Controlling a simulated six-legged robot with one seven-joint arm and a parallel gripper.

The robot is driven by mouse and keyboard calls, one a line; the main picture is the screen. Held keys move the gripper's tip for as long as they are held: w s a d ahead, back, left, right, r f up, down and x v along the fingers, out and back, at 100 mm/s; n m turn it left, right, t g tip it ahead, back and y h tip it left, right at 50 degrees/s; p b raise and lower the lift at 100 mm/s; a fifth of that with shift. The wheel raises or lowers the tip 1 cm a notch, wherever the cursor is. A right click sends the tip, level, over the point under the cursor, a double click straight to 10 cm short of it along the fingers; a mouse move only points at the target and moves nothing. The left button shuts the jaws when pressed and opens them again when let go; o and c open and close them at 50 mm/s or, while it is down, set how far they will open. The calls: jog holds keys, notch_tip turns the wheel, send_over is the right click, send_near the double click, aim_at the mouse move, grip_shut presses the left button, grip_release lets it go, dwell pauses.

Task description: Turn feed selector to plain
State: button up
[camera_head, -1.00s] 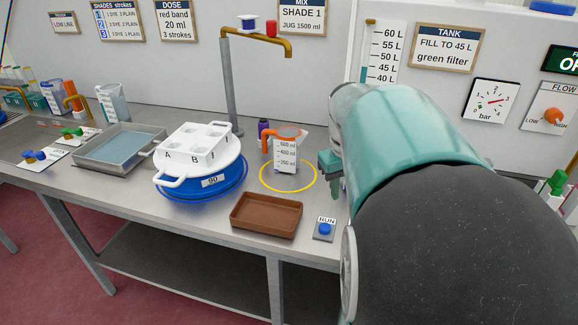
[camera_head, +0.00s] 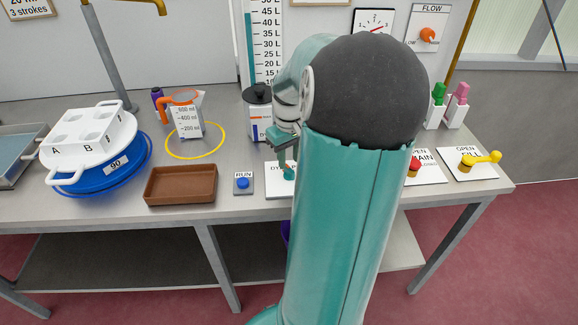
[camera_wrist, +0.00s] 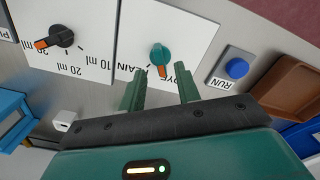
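The feed selector is a teal knob (camera_wrist: 160,54) with an orange pointer on a white plate (camera_wrist: 188,28) in the wrist view. Its labels read DYE and, partly cut, PLAIN. The pointer's orange tip lies between the two words, seemingly nearer DYE. My gripper (camera_wrist: 160,92) is open and empty, its two teal fingers apart and close to the knob, not seen around it. In the head view my gripper (camera_head: 284,153) is above the selector's plate (camera_head: 273,184), and my arm hides the right of the plate.
A second knob (camera_wrist: 61,36) with ml marks sits beside the selector. The blue RUN button (camera_head: 243,183), brown tray (camera_head: 181,184) and orange-handled jug (camera_head: 187,120) stand to the left. Yellow and red valve handles (camera_head: 481,159) are to the right.

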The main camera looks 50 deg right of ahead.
aim_at(289, 168)
jog(key=shift+f, duration=2)
grip_shut()
jog(key=shift+m, duration=0.4)
jog(key=m, duration=1.1)
